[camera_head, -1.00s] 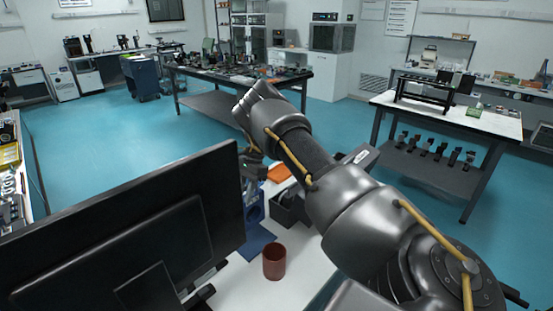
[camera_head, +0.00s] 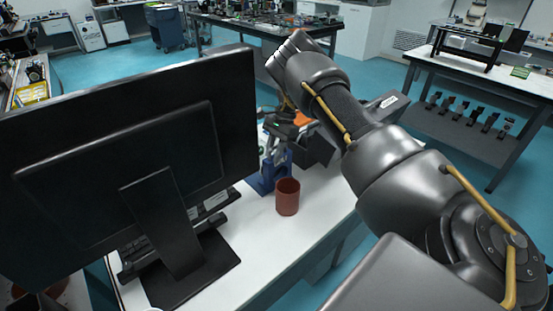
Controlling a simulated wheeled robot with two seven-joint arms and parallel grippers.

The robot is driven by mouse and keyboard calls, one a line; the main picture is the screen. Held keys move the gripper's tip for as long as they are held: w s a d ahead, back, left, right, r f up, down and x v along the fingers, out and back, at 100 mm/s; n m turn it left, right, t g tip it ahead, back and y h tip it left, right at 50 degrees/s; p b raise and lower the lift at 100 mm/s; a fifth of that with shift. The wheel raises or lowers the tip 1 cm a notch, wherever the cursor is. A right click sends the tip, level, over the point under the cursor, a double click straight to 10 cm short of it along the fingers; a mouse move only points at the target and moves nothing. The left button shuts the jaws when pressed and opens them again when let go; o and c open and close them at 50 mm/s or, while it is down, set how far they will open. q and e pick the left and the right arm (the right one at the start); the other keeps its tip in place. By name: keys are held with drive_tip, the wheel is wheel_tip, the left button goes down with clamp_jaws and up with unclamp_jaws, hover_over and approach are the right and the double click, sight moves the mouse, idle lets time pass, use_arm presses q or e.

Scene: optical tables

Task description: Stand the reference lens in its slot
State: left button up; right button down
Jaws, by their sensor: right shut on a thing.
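My right arm comes in from the right and bends down over the white table (camera_head: 262,262). My right gripper (camera_head: 274,156) points down beside a blue stand (camera_head: 266,182), small and partly hidden by the monitor edge. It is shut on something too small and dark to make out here. I cannot pick out the reference lens or its slot for certain. Whether the gripper touches the blue stand cannot be told. My left gripper is out of view.
A large black monitor (camera_head: 95,130) fills the left side, with a keyboard (camera_head: 135,258) behind its stand. A red-brown cup (camera_head: 288,198) stands near the blue stand. A dark bin (camera_head: 318,150) and an orange item (camera_head: 302,118) lie beyond. The table front is clear.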

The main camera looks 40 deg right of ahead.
drive_tip(key=shift+w+a, duration=0.1)
drive_tip(key=c, duration=1.6)
unclamp_jaws()
drive_tip(key=shift+f, duration=0.15)
drive_tip(key=o, duration=0.5)
drive_tip(key=shift+r, duration=0.25)
drive_tip(key=v, duration=0.6)
use_arm(q)
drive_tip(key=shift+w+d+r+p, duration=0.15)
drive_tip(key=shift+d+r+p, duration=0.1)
drive_tip(key=shift+p, duration=0.25)
use_arm(e)
drive_tip(key=v, duration=0.5)
drive_tip(key=shift+d+r, duration=0.25)
drive_tip(key=shift+r, duration=0.05)
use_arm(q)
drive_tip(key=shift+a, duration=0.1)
